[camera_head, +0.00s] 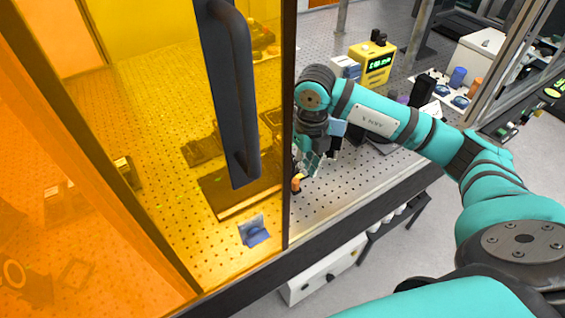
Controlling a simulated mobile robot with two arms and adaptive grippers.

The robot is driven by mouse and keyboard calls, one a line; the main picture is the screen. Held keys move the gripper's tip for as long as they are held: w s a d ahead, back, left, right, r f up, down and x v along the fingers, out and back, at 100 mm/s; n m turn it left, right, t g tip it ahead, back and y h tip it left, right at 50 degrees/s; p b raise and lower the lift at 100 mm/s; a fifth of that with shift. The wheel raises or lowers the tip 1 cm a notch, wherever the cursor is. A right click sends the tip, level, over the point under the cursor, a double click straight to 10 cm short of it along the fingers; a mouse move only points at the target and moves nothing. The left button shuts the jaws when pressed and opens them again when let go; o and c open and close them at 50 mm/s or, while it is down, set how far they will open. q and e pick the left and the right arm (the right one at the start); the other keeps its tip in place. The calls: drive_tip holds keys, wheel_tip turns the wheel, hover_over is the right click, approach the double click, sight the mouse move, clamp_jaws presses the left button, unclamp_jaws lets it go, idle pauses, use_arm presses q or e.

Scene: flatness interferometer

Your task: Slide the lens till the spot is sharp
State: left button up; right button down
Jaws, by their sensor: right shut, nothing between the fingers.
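My right arm reaches in from the right. Its gripper (306,166) points down just right of the dark edge of the amber door, shut and empty. A small orange-topped piece (296,184) stands close below the fingers; I cannot tell whether they touch it. Behind the amber door, a dark plate (213,188) and other dark parts sit on the perforated table (335,185). I cannot make out the lens or the spot; the door edge and my arm hide part of that area. My left gripper is out of view.
The amber door (150,130) with its dark vertical handle (238,95) covers the left half. A yellow box with a green display (375,64) stands at the back. A tray (445,90) holds blue and orange items at right. Bare table shows in front of my gripper.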

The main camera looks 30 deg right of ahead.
idle(0.3)
drive_tip(key=shift+f, duration=0.1)
drive_tip(key=shift+f+b, duration=1.05)
drive_tip(key=shift+s+a, duration=0.15)
drive_tip(key=shift+a, duration=1.75)
drive_tip(key=shift+s+a, duration=0.15)
drive_tip(key=shift+a, duration=1.75)
drive_tip(key=shift+d, duration=0.6)
wheel_tip(320, 180, up, 9)
drive_tip(key=p, duration=0.5)
